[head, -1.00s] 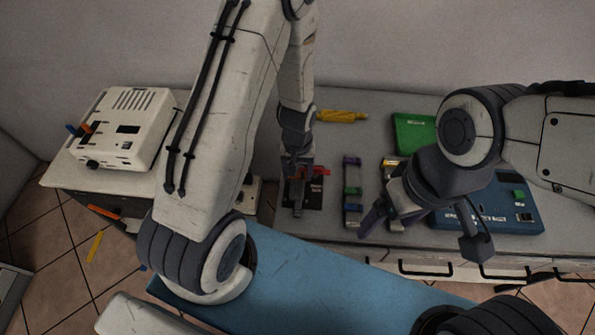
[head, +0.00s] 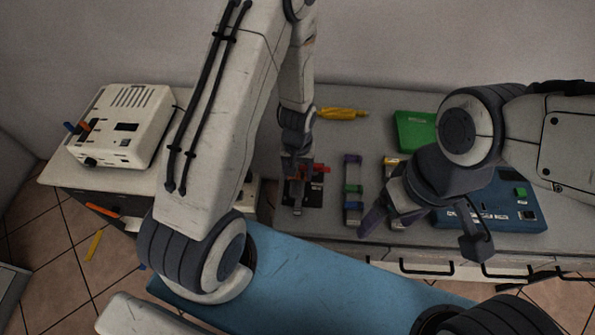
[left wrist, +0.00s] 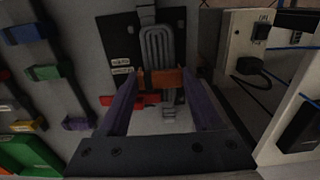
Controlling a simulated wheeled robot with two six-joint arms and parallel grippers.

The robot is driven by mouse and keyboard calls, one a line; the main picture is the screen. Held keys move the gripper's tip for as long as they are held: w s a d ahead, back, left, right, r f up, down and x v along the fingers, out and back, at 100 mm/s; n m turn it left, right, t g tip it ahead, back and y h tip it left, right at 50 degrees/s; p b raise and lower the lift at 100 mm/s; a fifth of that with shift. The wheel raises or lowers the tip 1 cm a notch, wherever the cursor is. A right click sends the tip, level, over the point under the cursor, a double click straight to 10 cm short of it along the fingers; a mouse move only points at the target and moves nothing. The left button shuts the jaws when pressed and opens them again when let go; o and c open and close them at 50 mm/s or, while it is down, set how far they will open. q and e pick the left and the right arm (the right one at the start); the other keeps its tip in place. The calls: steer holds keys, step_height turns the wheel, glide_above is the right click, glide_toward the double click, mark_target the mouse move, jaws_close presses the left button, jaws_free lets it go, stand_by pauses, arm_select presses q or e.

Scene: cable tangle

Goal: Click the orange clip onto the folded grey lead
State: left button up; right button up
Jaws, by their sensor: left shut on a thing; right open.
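My left gripper (left wrist: 160,80) has purple fingers and is shut on the orange clip (left wrist: 166,77), which spans between its fingertips. The folded grey lead (left wrist: 157,45) lies in several parallel runs on a black plate (left wrist: 122,52). In the left wrist view the clip lies across the lead; whether it is pressed fully onto it I cannot tell. In the head view my left gripper (head: 298,172) is over the black plate (head: 316,194), and the arm partly hides the clip. My right gripper (head: 386,218) is open and empty near the table's front edge.
A red part (left wrist: 115,100) lies beside the lead. A yellow tool (head: 342,114), a green box (head: 414,130) and a blue device (head: 500,212) are further right. A white power unit (head: 125,125) stands left.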

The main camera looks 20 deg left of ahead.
arm_select(q)
steer(key=shift+f+b, duration=0.4)
steer(key=shift+f, duration=0.15)
stand_by(0.5)
steer(key=o, duration=1.4)
steer(key=shift+c, duration=0.2)
steer(key=shift+r, duration=0.1)
steer(key=shift+r+p, duration=3.05)
steer(key=shift+r, duration=0.4)
